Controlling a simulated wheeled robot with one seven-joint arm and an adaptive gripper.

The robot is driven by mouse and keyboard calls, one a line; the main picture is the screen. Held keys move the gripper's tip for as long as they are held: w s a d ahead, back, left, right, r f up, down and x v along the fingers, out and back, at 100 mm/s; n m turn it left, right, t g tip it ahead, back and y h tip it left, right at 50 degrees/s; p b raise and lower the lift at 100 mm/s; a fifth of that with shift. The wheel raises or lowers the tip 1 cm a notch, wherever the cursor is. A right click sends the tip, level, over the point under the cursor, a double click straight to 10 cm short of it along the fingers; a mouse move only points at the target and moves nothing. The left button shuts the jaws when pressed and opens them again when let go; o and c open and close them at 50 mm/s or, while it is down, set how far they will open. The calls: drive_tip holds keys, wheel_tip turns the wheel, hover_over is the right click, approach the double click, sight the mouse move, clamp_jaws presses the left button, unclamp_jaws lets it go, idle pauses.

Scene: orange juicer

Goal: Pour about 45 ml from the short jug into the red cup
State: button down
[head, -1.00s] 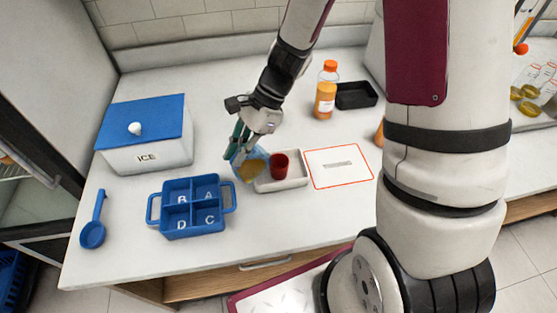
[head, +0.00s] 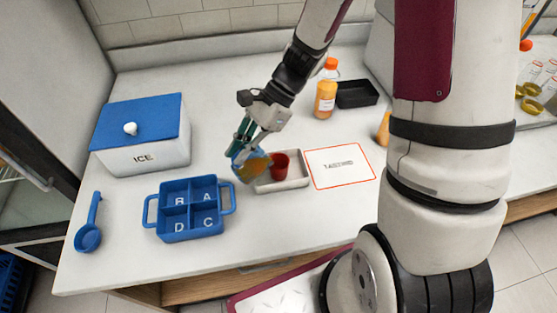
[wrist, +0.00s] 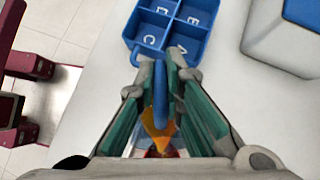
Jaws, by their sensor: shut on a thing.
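My gripper (head: 244,143) is shut on the blue handle (wrist: 163,95) of the short jug (head: 250,167), a clear bluish vessel with orange juice in it. The jug is held just left of the red cup (head: 279,167), tilted with its mouth toward the cup. The juice lies along the jug's cup-facing side. I cannot tell whether juice is flowing, or how much is in the cup. In the wrist view, juice (wrist: 158,130) shows between the green fingers.
A blue divided tray (head: 189,209) with lettered compartments is left of the jug. The ice box (head: 140,140) and a blue scoop (head: 88,235) are farther left. An orange-capped bottle (head: 326,92) and a black tray (head: 357,94) stand behind. A red-bordered card (head: 339,168) lies right.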

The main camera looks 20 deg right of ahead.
drive_tip(key=shift+w+d+r+y+b, duration=0.1)
drive_tip(key=shift+d+r+y+b, duration=0.3)
drive_tip(key=shift+d+y, duration=0.25)
idle(1.3)
drive_tip(key=shift+w+d+r+g+y, duration=0.15)
drive_tip(key=shift+d+r+y, duration=0.1)
drive_tip(key=shift+d+y, duration=0.3)
drive_tip(key=shift+w+d+r+g+y, duration=0.1)
drive_tip(key=shift+d+r+g+y, duration=0.1)
drive_tip(key=shift+d+y, duration=0.25)
idle(0.5)
